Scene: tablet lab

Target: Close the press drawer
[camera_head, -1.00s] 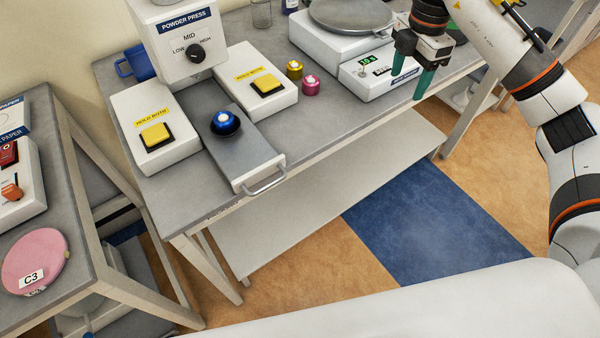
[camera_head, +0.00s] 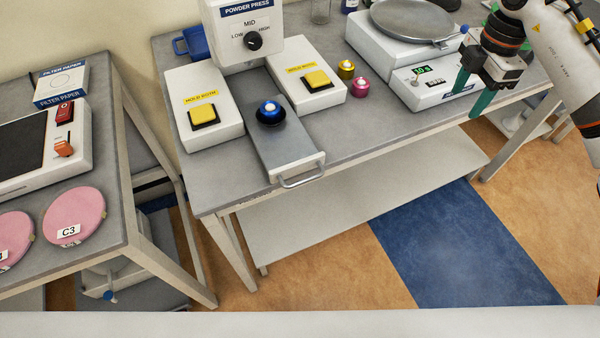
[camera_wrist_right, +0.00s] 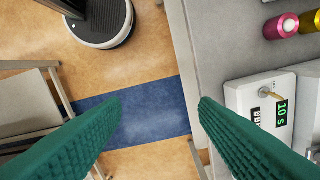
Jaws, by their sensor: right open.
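The press drawer (camera_head: 284,143) is pulled out toward the front of the table from between the two white button boxes of the powder press (camera_head: 246,32). Its metal handle (camera_head: 302,175) is at the front end, near the table edge. A blue-topped item in a dark round holder (camera_head: 270,111) sits on the drawer. My right gripper (camera_head: 472,95) is open and empty, to the right of the drawer, in front of the device with a green display. Its green fingers also show apart in the right wrist view (camera_wrist_right: 160,110). My left gripper is not in view.
Yellow buttons (camera_head: 318,79) sit on both boxes. A gold pot (camera_head: 346,69) and a pink pot (camera_head: 360,87) stand right of the press. The display device (camera_head: 436,89) and a round plate (camera_head: 412,22) are farther right. A side table with pink discs (camera_head: 75,215) is at left.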

